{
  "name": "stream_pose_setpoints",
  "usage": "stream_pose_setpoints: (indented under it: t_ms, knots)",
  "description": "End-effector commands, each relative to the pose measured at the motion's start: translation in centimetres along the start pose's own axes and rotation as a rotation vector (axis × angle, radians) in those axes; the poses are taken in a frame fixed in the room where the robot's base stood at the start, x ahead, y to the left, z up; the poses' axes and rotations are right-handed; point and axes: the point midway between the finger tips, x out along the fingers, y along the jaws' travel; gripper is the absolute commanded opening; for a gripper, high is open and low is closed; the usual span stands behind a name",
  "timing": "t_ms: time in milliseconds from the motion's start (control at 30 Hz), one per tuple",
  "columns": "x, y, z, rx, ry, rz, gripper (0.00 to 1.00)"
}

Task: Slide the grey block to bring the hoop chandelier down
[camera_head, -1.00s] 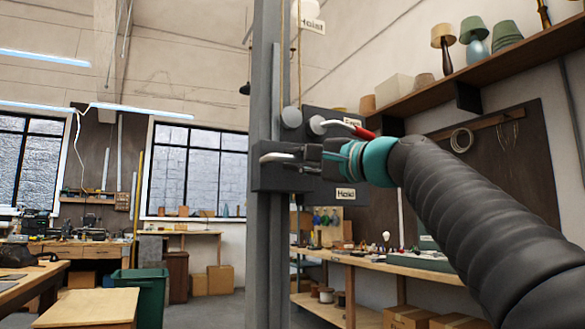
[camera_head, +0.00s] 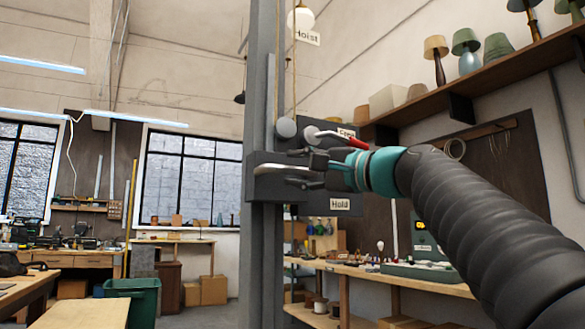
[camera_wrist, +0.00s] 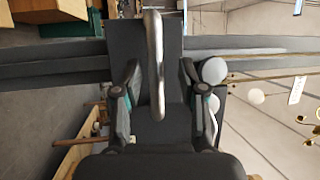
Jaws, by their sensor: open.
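The grey block (camera_head: 262,187) rides on the upright grey post (camera_head: 260,270), with a bar-shaped metal handle (camera_head: 285,169) on its front. My gripper (camera_head: 322,165) is at the handle's right end in the head view. In the wrist view my gripper (camera_wrist: 160,78) is open, with one finger on each side of the handle (camera_wrist: 156,60). Both fingers appear apart from it. The block (camera_wrist: 125,42) shows behind the handle. Brass arms with pale globes (camera_wrist: 308,118) show at the right of the wrist view; I cannot tell whether they belong to the hoop chandelier.
A red-gripped lever (camera_head: 350,140) sits just above my gripper, on a dark plate with a "Hold" label (camera_head: 340,204). Ropes and a "Hoist" tag (camera_head: 306,37) hang above. A workbench (camera_head: 400,275) stands behind on the right. A green bin (camera_head: 135,297) stands at lower left.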

Motion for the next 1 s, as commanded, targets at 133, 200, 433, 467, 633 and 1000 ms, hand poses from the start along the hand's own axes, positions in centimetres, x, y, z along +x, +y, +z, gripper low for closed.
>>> stream_pose_setpoints:
  t_ms: [133,200,433,467,633,1000]
  knots:
    - [-3.1,-0.1,0.0,-0.002,0.006,-0.001,0.41]
    - [-4.5,-0.1,-0.1,-0.001,0.006,-0.001,0.41]
    - [-8.0,-0.1,0.0,-0.001,0.004,-0.002,0.41]
    - [-8.3,-0.1,0.0,-0.001,0.004,-0.002,0.41]
    - [-9.6,-0.1,0.0,-0.002,0.002,-0.002,0.41]
    - [-9.9,-0.1,0.1,-0.001,0.0,-0.003,0.41]
